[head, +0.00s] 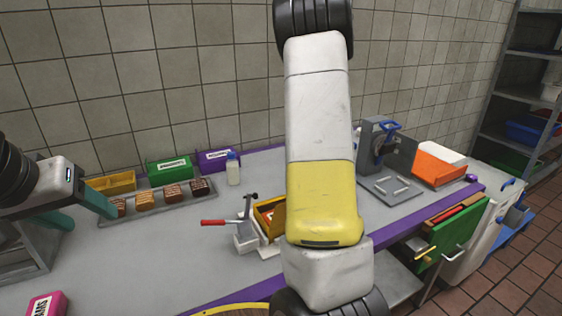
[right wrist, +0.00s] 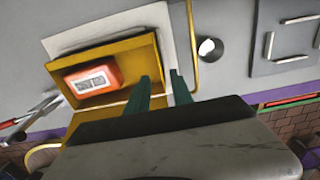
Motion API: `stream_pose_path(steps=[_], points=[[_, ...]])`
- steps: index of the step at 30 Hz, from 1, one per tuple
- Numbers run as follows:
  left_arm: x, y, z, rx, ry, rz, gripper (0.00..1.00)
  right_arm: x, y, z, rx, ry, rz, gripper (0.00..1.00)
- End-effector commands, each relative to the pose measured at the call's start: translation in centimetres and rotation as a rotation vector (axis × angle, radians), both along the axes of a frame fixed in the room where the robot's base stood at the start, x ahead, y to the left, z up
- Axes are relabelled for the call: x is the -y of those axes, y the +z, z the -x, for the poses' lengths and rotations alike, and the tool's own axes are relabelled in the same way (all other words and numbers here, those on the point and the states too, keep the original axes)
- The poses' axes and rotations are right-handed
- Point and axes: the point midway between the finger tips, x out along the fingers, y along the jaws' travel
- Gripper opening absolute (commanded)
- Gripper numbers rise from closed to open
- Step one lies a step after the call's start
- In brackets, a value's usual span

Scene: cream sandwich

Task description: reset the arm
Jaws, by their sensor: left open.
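My left gripper (head: 82,208) is at the left of the head view, its teal fingers apart, close to the left end of the tray of brown blocks. It holds nothing that I can see. My right arm crosses the middle of the head view and hides its own gripper there. In the right wrist view my right gripper (right wrist: 160,88) has its two green fingers apart, beside the right side of a yellow box (right wrist: 104,55). An orange-red item with a white label (right wrist: 93,79) lies in that box. I see no object held between the fingers.
A grey tray (head: 125,218) holds several brown blocks. Behind it stand yellow, green (head: 169,169) and purple boxes and a white bottle (head: 233,168). A red-handled tool (head: 222,222) lies near the centre. A grey press (head: 373,150) and an orange box (head: 433,170) stand right.

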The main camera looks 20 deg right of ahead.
Motion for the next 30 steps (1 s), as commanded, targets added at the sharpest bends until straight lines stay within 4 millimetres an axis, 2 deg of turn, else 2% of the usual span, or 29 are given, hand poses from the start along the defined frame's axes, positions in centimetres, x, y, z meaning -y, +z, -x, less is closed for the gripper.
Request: stream_pose_path(steps=[6,8,11,14,20,24,30], points=[[0.0,0.0,0.0,0.0,0.0,0.0,0.57,-0.6,0.4,0.1,0.012,0.041,-0.01,0.28],[0.0,0.0,0.0,0.0,0.0,0.0,0.57,-1.5,1.1,0.1,0.032,0.112,-0.023,0.28],[0.0,0.0,0.0,0.0,0.0,0.0,0.57,-4.1,2.9,0.5,0.088,0.32,-0.051,0.28],[0.0,0.0,0.0,0.0,0.0,0.0,0.57,-7.5,5.4,1.3,0.169,0.611,-0.065,0.28],[0.0,0.0,0.0,0.0,0.0,0.0,0.57,-14.5,10.3,4.2,0.332,1.241,-0.004,0.28],[0.0,0.0,0.0,0.0,0.0,0.0,0.57,-18.8,13.3,7.1,0.425,1.685,0.112,0.28],[0.0,0.0,0.0,0.0,0.0,0.0,0.57,-23.9,16.1,12.2,0.477,2.306,0.384,0.28]])
